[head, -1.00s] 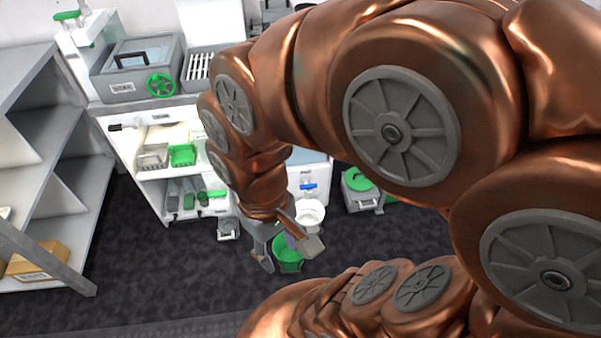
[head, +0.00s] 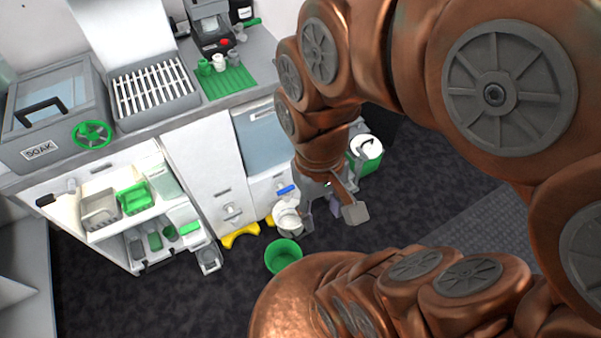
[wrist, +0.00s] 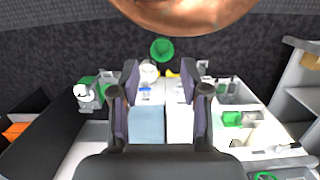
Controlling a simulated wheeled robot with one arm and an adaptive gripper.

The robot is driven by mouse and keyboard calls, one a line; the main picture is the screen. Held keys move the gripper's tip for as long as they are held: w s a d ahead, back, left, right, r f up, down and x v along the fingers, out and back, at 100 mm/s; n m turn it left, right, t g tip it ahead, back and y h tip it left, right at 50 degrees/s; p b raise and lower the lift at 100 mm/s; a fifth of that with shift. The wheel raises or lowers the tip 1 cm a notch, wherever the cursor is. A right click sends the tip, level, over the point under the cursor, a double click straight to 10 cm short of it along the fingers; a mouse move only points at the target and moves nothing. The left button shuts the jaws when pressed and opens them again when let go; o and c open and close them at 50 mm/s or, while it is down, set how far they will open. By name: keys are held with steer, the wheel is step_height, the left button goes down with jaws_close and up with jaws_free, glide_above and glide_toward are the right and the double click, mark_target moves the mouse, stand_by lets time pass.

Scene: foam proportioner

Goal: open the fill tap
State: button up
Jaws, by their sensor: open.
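A tap with a blue handle (head: 286,190) sits on the front of the white and blue-grey cabinet, above a white bucket (head: 287,222). A second tap, pale grey (head: 232,211), sits on the panel to its left. I cannot read which one is labelled fill. My gripper (head: 330,214) is open and empty, in the picture right of the blue tap. In the wrist view my gripper (wrist: 160,72) has its fingers spread, with the blue handle (wrist: 145,91) and the white bucket (wrist: 148,72) between or beyond them. No contact shows.
A green bucket (head: 283,256) stands on the dark floor. A yellow stand (head: 240,235) lies by the cabinet foot. The soak box (head: 50,115) and a rack (head: 152,92) sit on the counter. A green container with white lid (head: 366,150) stands behind my arm. Floor at right is clear.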

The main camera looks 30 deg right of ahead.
steer(key=w+d+f+m+b, duration=0.2)
steer(key=w+f+m+b, duration=0.1)
steer(key=w+f+b, duration=0.3)
steer(key=w+d+f+m+b, duration=0.3)
steer(key=w+f+b, duration=0.2)
steer(key=w, duration=0.3)
steer(key=m+t+b, duration=0.2)
steer(key=m+b, duration=1)
steer(key=b, duration=1.3)
glide_above(286, 189)
step_height(286, 189, down, 45)
steer(key=shift+f, duration=0.5)
steer(key=shift+f+b, duration=1.25)
steer(key=shift+f, duration=2.35)
jaws_close()
